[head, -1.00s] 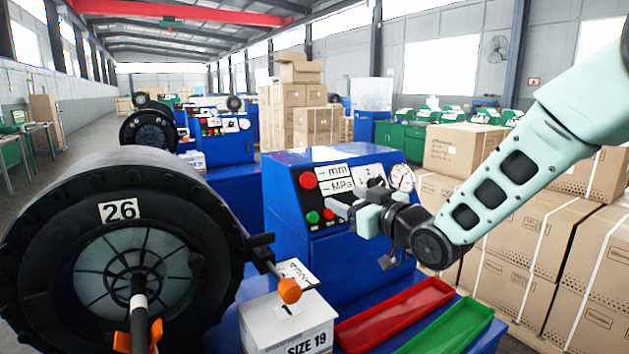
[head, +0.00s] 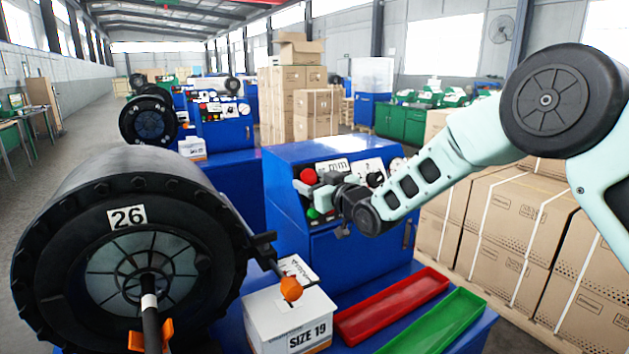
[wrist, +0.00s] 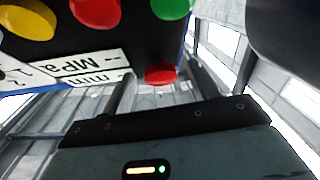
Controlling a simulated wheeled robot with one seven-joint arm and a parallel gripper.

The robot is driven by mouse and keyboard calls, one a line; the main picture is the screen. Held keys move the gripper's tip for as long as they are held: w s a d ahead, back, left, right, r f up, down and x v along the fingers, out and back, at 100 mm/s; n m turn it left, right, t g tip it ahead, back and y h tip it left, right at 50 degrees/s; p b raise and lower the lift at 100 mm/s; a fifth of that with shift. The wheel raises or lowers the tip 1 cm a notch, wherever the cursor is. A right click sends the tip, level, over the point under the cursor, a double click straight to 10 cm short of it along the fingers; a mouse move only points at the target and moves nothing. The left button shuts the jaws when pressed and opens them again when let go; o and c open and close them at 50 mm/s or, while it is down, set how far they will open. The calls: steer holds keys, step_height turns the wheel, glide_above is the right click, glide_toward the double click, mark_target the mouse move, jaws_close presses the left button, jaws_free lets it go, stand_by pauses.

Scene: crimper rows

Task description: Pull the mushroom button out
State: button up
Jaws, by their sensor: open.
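The red mushroom button (head: 308,175) is at the upper left of the blue machine's control panel, beside the "mm" label. In the wrist view a red button (wrist: 160,75) at the panel's edge, beside the upside-down "mm" label, looks like the same one. My gripper (head: 309,190) is open, in front of the panel's left part and just below the mushroom button in the head view. It looks empty; I cannot tell whether it touches the panel. My gripper and wrist hide much of the lower buttons.
A green button (head: 313,213) shows just below my gripper. A red tray (head: 392,305) and a green tray (head: 440,325) lie in front of the cabinet. A white "SIZE 19" box (head: 290,320) and a large black crimper head (head: 125,250) stand to the left.

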jaws_close()
steer(key=shift+s+d+r+b, duration=0.25)
steer(key=shift+s+b, duration=0.1)
steer(key=shift+b, duration=0.85)
steer(key=shift+r, duration=0.1)
jaws_free()
steer(key=shift+s, duration=0.1)
steer(key=shift+d, duration=0.1)
steer(key=b+v, duration=0.5)
steer(key=v, duration=1.2)
steer(key=shift+s+b, duration=0.15)
steer(key=shift+b, duration=0.25)
